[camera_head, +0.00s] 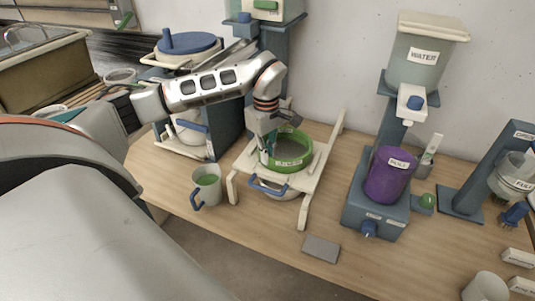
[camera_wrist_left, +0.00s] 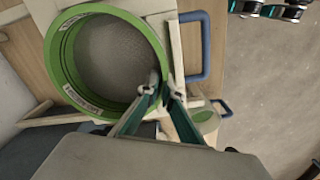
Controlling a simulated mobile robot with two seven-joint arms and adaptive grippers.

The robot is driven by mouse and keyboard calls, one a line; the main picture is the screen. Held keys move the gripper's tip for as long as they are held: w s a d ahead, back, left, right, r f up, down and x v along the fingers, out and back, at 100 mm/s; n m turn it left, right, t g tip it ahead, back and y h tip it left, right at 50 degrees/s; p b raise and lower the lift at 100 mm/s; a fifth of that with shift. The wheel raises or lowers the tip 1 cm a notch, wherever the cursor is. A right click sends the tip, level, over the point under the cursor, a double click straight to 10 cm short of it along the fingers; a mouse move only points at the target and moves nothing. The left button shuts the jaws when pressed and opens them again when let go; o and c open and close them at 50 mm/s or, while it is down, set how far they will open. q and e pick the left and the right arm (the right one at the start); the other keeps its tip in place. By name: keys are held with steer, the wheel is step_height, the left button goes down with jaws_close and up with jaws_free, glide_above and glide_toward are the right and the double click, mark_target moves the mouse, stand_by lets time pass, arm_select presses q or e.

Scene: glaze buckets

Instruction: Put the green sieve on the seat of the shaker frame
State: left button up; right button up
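The green sieve (camera_head: 290,152) is a round, labelled ring with a grey mesh. It lies over the round opening of the pale shaker frame (camera_head: 248,163), which has a blue front handle; the sieve looks level. I cannot tell whether it is fully seated. My left gripper (camera_head: 268,150) reaches down at the sieve's left rim. In the left wrist view, the sieve (camera_wrist_left: 67,50) has its rim between the two fingertips (camera_wrist_left: 164,88), one inside and one outside, seemingly pinched. Teal and dark parts at that view's top edge look like my right gripper (camera_wrist_left: 268,9), cut off.
A mug (camera_head: 208,187) with a blue handle stands left of the frame. A purple bucket (camera_head: 389,175) sits on a blue stand to the right, below the water tank (camera_head: 419,60). A grey plate (camera_head: 321,248) lies near the table's front edge. Some tabletop around it is clear.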

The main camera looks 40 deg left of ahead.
arm_select(q)
steer(key=o, duration=0.5)
arm_select(e)
steer(key=shift+a, duration=0.1)
arm_select(q)
step_height(320, 180, up, 12)
steer(key=shift+s, duration=0.15)
arm_select(e)
steer(key=shift+a, duration=0.1)
